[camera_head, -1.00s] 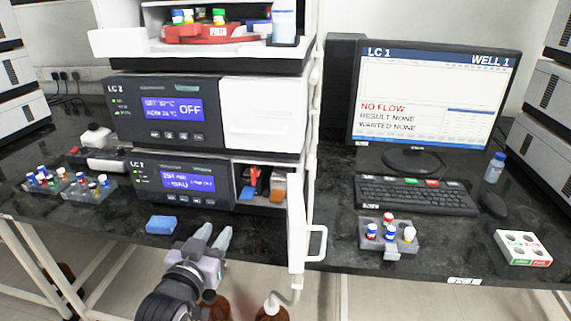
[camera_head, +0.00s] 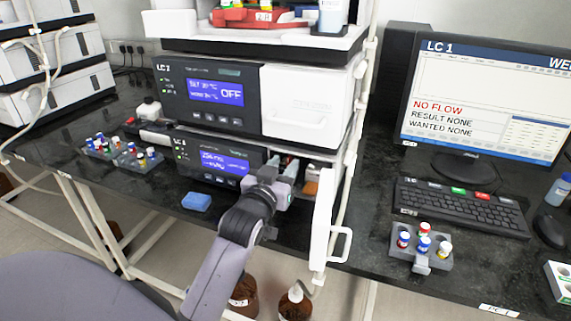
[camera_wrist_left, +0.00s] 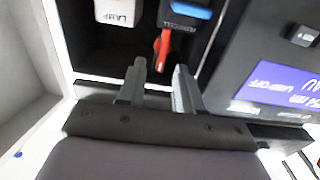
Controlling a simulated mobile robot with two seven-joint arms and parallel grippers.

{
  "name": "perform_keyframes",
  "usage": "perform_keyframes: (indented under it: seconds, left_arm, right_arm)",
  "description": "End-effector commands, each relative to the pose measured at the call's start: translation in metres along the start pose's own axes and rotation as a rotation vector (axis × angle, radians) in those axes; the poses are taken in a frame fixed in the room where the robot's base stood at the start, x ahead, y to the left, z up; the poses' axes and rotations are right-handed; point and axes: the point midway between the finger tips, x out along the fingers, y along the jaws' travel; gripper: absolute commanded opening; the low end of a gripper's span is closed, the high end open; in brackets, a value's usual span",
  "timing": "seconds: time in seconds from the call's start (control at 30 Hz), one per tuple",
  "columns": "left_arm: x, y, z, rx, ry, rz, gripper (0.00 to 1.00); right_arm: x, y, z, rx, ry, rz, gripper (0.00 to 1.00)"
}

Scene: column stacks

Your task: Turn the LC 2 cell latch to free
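The lower LC 2 module (camera_head: 205,160) has its right-hand bay open, with its white door (camera_head: 321,222) swung out. In the left wrist view a red latch lever (camera_wrist_left: 162,46) hangs from a blue-fronted cell block (camera_wrist_left: 187,12) inside the dark bay. My left gripper (camera_head: 286,166) reaches into the bay in the head view and hides the latch there. In the left wrist view its fingers (camera_wrist_left: 160,72) are open and empty, with the lever's end between the fingertips in the picture. Contact cannot be told. My right gripper is not in view.
An orange-and-white lamp block (camera_wrist_left: 116,12) sits beside the cell; it also shows in the head view (camera_head: 311,187). A blue block (camera_head: 196,201) lies on the bench left of my arm. A vial rack (camera_head: 420,246) stands right of the door.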

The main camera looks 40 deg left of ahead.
Motion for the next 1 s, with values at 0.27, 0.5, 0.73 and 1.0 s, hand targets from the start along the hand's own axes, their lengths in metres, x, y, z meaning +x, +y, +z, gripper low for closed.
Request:
perform_keyframes:
  seconds: [0.27, 0.5, 0.73, 1.0]
  left_arm:
    - [0.0136, -0.0003, -0.0001, 0.000, 0.000, 0.000, 0.35]
    - [0.0134, -0.0003, -0.0001, 0.000, 0.000, 0.000, 0.25]
    - [0.0133, -0.0002, 0.0000, 0.001, 0.000, 0.000, 0.00]
    - [0.0133, 0.0004, -0.0014, 0.041, -0.001, 0.000, 0.00]
  right_arm:
    - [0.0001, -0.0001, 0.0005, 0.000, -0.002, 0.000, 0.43]
    - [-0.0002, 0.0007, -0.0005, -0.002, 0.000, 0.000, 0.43]
    - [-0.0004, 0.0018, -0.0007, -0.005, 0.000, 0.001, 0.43]
    - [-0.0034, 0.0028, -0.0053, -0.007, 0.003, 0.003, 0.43]
